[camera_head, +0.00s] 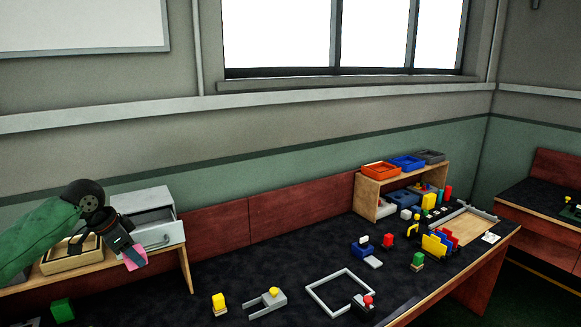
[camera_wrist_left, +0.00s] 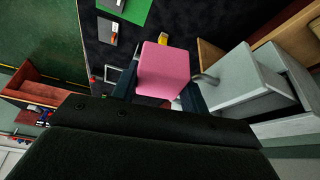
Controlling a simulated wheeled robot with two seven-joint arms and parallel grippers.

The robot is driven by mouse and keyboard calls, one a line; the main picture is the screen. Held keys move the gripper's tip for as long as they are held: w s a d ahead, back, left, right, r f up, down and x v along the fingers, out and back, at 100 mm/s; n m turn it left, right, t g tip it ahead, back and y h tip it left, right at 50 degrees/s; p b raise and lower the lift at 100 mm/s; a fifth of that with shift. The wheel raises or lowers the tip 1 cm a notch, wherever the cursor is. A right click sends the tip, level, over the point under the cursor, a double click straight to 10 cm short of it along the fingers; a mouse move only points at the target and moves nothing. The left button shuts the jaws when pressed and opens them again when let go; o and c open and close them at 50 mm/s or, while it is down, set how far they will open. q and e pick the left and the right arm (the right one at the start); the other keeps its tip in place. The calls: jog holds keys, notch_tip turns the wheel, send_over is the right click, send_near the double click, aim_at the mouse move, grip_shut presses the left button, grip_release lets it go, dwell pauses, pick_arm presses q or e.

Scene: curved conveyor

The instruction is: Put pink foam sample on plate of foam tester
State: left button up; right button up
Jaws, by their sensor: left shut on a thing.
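The pink foam sample (camera_head: 136,257) is in my left gripper (camera_head: 131,256), held in the air at the left, in front of the grey drawer box. In the left wrist view the pink sample (camera_wrist_left: 164,70) is a large block between the two dark fingers of my left gripper (camera_wrist_left: 160,92), which is shut on it. Part of the sample is hidden behind the fingers in the head view. I cannot tell which thing is the foam tester or its plate. My right gripper is not in view.
A grey drawer box (camera_head: 150,219) and a wooden tray (camera_head: 70,258) stand on a raised shelf close to my left gripper. A grey square frame (camera_head: 340,291) lies on the dark table. Open tabletop (camera_head: 270,260) lies between.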

pick_arm(q)
jog(key=s+d+f+n+y, duration=0.1)
jog(key=s+d+f+n, duration=0.2)
jog(key=d+f, duration=0.3)
jog(key=s+d+f+n+y, duration=0.1)
jog(key=s+d+f+n, duration=0.2)
jog(key=d+f, duration=0.4)
jog(key=s+d+f+n+t+y, duration=0.1)
jog(key=s+d+f+n, duration=0.2)
jog(key=d+f, duration=0.3)
notch_tip(320, 180, down, 2)
jog(key=shift+s+d+f, duration=0.1)
jog(key=shift+s+d, duration=0.1)
jog(key=shift+s, duration=0.05)
